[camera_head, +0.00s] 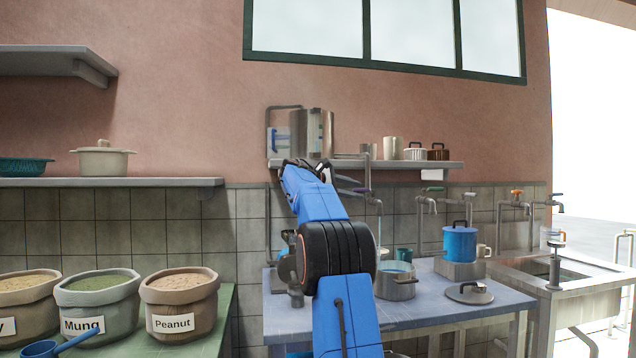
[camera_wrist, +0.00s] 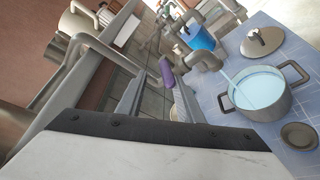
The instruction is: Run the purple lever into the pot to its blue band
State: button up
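The purple lever (camera_wrist: 167,71) shows in the wrist view just beyond my fingertips; in the head view it is a small purple bar (camera_head: 361,190) on the tap at the wall. In the head view my gripper (camera_head: 308,166) is partly hidden by my arm. The grey pot (camera_wrist: 262,112) stands under the tap spout with pale blue liquid inside, and a thin pale stream runs into it. The pot also shows in the head view (camera_head: 397,291). I cannot tell a blue band from the liquid.
A lid (camera_head: 468,293) lies on the blue-tiled table right of the pot. A blue pot (camera_head: 460,243) stands on a block behind it. A shelf (camera_head: 440,164) with cups and pots runs above the taps. A sink (camera_head: 590,280) is at the right.

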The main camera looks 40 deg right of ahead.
jog(key=v, duration=1.5)
jog(key=shift+a, duration=0.15)
jog(key=shift+a, duration=0.1)
